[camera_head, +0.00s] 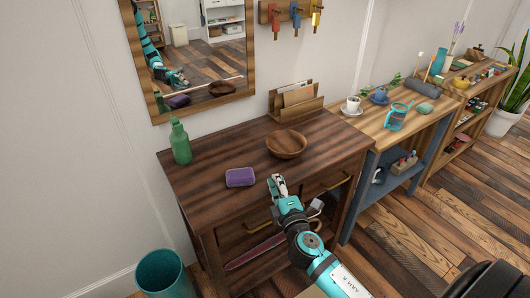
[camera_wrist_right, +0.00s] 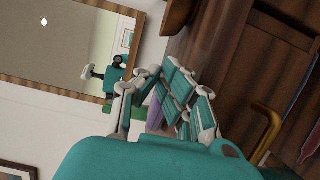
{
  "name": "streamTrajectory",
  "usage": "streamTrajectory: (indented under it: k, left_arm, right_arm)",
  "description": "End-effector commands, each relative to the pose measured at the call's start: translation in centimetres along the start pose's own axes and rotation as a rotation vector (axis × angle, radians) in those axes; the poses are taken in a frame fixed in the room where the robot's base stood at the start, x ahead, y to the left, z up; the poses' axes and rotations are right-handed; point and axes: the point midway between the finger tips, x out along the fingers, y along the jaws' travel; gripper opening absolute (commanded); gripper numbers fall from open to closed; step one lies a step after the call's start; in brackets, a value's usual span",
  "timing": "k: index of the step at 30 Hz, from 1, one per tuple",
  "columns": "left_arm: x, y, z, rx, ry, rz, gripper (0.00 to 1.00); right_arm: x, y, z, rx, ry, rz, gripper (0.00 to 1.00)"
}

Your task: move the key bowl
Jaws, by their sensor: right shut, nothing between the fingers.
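The key bowl, a round brown wooden bowl (camera_head: 286,144), stands upright on the dark wooden dresser top (camera_head: 215,160), toward its back middle. A brown edge of the bowl (camera_wrist_right: 178,16) shows at the top of the right wrist view. My right gripper (camera_head: 276,181) is at the dresser's front edge, in front of the bowl and apart from it. It is shut and empty. In the right wrist view its fingers (camera_wrist_right: 160,95) partly hide a purple block. My left gripper is not in view.
A purple block (camera_head: 240,177) lies left of my right gripper. A green bottle (camera_head: 180,142) stands at the dresser's back left. A wooden letter holder (camera_head: 295,103) stands behind the bowl. A mirror (camera_head: 249,60) hangs above. A white cup (camera_head: 353,105) stands on the lighter table at right.

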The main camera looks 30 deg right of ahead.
Motion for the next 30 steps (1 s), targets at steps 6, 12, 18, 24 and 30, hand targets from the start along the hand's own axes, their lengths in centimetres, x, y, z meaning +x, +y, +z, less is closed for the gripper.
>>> streamTrajectory:
  k: [6,12,18,24,30]
  left_arm:
    - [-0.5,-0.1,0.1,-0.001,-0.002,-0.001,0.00]
    - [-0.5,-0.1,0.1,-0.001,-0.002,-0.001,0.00]
    - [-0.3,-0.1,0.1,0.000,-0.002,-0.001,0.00]
    - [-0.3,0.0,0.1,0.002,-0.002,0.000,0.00]
    - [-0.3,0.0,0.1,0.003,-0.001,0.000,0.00]
  right_arm:
    - [5.0,0.2,0.0,0.000,-0.001,0.002,0.00]
    - [9.2,0.1,0.0,0.001,-0.001,0.001,0.00]
    - [11.9,-0.1,0.0,0.002,0.000,0.000,0.00]
    - [12.9,-0.1,0.0,0.002,0.000,-0.001,0.00]
    - [12.9,-0.1,0.0,0.002,0.000,-0.001,0.00]
